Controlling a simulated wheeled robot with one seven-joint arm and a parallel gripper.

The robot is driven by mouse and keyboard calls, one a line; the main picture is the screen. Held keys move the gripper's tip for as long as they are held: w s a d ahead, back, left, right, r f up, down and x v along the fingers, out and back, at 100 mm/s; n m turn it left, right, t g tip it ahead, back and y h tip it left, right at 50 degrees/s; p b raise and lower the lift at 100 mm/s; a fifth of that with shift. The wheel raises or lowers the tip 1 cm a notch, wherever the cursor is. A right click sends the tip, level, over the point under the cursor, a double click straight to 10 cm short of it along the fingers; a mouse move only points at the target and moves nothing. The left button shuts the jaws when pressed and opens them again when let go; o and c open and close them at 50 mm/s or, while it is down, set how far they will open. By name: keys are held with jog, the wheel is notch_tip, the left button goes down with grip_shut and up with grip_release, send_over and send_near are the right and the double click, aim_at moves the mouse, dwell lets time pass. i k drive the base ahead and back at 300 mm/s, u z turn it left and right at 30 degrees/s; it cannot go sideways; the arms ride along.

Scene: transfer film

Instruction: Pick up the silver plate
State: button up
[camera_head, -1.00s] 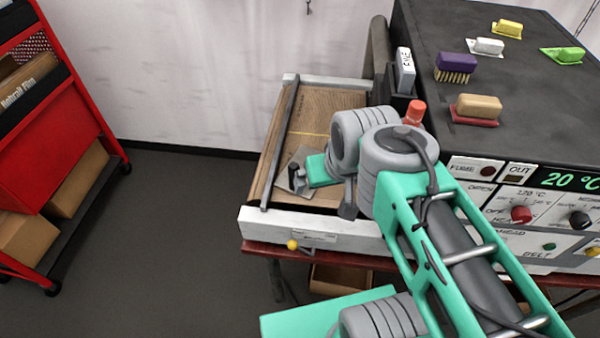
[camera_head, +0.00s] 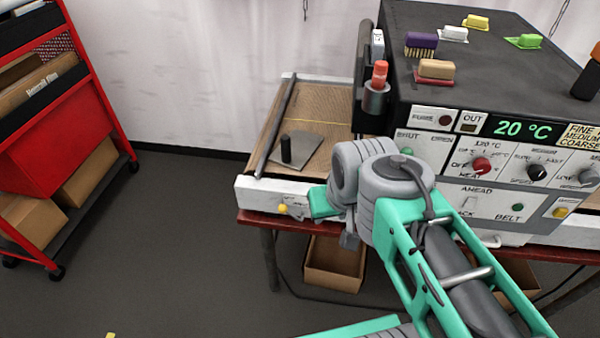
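The silver plate (camera_head: 309,143) is a flat grey sheet lying on the brown belt (camera_head: 322,107) at the left end of the machine. A short black upright knob or cylinder (camera_head: 286,150) stands at its left part. My gripper (camera_head: 350,240) shows only as a small grey piece under my wrist, in front of the belt's white front rail, to the right of and nearer than the plate. It looks apart from the plate. My arm hides most of it, so its fingers do not show clearly.
The dark machine (camera_head: 490,60) with its control panel stands at right, with several coloured brushes on top. An orange-capped container (camera_head: 379,75) sits in a holder at its left side. The white rail (camera_head: 260,195) edges the belt. A red cart (camera_head: 60,130) stands far left; floor between is clear.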

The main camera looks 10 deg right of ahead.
aim_at(295, 149)
jog(key=k, duration=0.35)
jog(key=u, duration=2)
jog(key=i, duration=0.9)
jog(key=z, duration=1.6)
jog(key=i, duration=0.5)
jog(key=u, duration=0.05)
